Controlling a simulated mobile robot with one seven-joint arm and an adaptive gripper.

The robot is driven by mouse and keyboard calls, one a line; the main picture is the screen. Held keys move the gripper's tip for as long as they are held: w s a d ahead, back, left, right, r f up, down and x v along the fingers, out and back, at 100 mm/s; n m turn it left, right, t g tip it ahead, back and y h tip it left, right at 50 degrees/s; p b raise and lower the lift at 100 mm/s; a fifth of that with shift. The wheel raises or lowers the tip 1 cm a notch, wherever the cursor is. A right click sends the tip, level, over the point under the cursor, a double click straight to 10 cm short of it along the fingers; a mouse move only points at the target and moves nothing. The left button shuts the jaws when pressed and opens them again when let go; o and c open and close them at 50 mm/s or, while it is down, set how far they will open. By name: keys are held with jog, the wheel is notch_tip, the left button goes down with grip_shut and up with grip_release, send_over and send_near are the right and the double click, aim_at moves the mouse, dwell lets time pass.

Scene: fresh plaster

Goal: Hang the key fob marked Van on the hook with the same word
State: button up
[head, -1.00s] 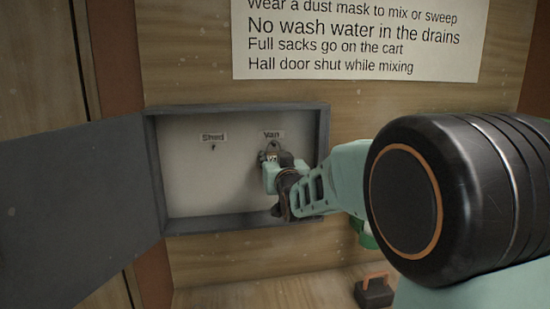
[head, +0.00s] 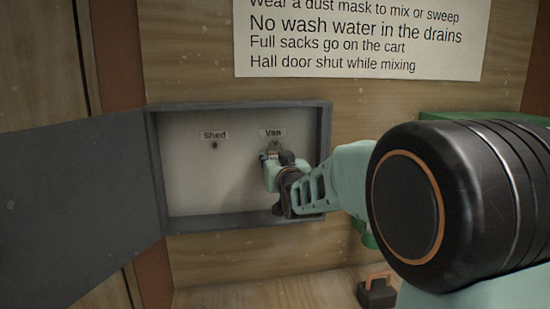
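The open grey key cabinet (head: 240,107) hangs on the wooden wall. Inside are two labelled hooks: the Shed hook (head: 214,145) at left, which is bare, and the Van hook, under the Van label (head: 273,133) at right. My gripper (head: 272,156) is right below the Van label. A small pale key fob (head: 271,154) shows between its dark fingertips, with a ring-like loop (head: 274,143) above it at the hook. The fob's word is too small to read. I cannot tell whether the loop is around the hook or only in front of it.
The cabinet door (head: 80,210) stands open to the left. My arm fills the right side, partly covering a green object (head: 470,117). A dark block with an orange handle (head: 376,292) sits below right. A notice (head: 360,40) is above.

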jog(key=o, duration=1.2)
